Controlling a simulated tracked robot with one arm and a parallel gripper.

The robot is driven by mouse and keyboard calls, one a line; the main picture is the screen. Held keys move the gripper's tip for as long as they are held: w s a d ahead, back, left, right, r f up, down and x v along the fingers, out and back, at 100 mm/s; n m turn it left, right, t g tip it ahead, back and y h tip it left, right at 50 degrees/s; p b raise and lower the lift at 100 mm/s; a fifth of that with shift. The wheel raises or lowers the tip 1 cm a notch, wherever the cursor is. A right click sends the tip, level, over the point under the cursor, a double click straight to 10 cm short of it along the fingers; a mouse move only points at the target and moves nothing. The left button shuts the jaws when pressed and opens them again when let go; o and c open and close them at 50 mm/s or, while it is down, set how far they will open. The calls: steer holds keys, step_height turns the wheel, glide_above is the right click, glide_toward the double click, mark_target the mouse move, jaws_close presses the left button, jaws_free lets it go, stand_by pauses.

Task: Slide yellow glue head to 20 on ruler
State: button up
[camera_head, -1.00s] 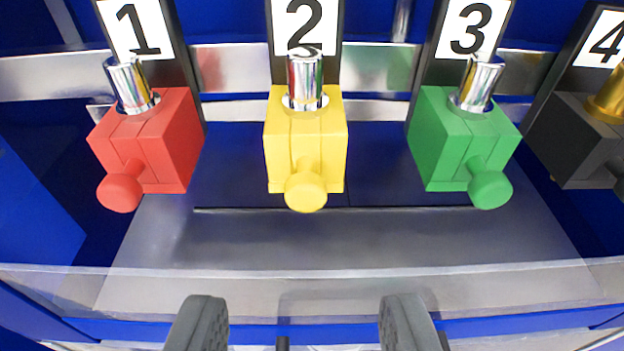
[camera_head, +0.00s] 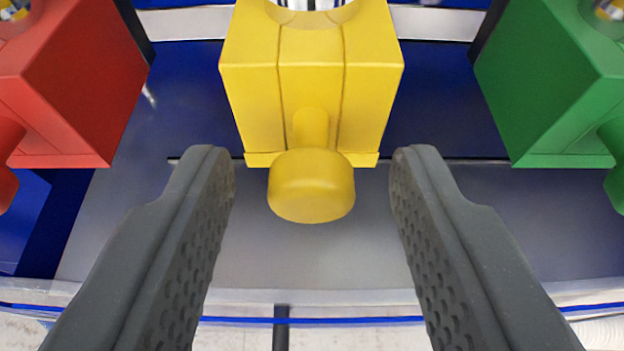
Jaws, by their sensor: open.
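The yellow glue head (camera_head: 311,80) is a block with a round knob (camera_head: 311,187) on its front, at the top middle of the view. A metal rod enters its top, cut off by the picture's upper edge. My gripper (camera_head: 312,175) is open, with one dark grey finger on each side of the yellow knob. Both fingertips are level with the knob and a gap shows between each finger and it. No ruler or scale marks can be seen.
A red head (camera_head: 70,85) stands to the left and a green head (camera_head: 555,85) to the right, both partly cut off and clear of my fingers. A grey metal panel (camera_head: 310,255) lies below the yellow head, with a clear edge strip crossing lower down.

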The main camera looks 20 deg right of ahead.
jaws_close()
steer(key=shift+s+d+b, duration=0.25)
steer(key=shift+d+b, duration=0.25)
steer(key=shift+d, duration=0.25)
jaws_free()
steer(key=shift+a, duration=0.1)
steer(key=b+v, duration=0.1)
steer(key=v, duration=1.2)
steer(key=shift+s, duration=0.3)
steer(key=shift+r, duration=0.1)
